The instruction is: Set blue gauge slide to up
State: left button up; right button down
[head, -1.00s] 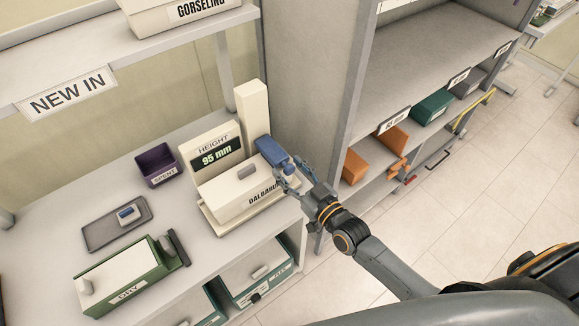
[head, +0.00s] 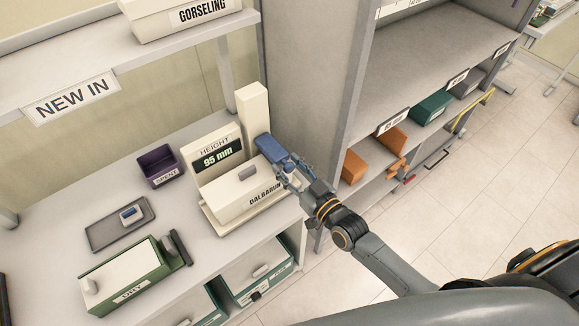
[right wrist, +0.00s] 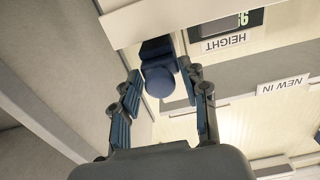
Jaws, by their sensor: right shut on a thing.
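The blue gauge slide (head: 270,148) sits on the right side of the cream upright column (head: 252,112) of the height gauge. A white box labelled DALBARUN (head: 245,195) rests on the gauge base. My left gripper is out of view.
A purple SPENT bin (head: 160,166), a grey tray (head: 104,236) with a small blue item and a green DRY box (head: 130,280) stand left of the gauge. A grey shelf unit wall (head: 310,80) rises close behind and right of my gripper.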

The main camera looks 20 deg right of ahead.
notch_tip(320, 180, up, 5)
jog(key=p, duration=0.3)
jog(key=shift+w+f, duration=0.1)
jog(key=shift+f, duration=0.1)
jog(key=c, duration=1)
grip_release()
jog(key=shift+s+d+f, duration=0.1)
jog(key=shift+s, duration=0.15)
jog(key=v, duration=1.1)
jog(key=shift+s, duration=0.3)
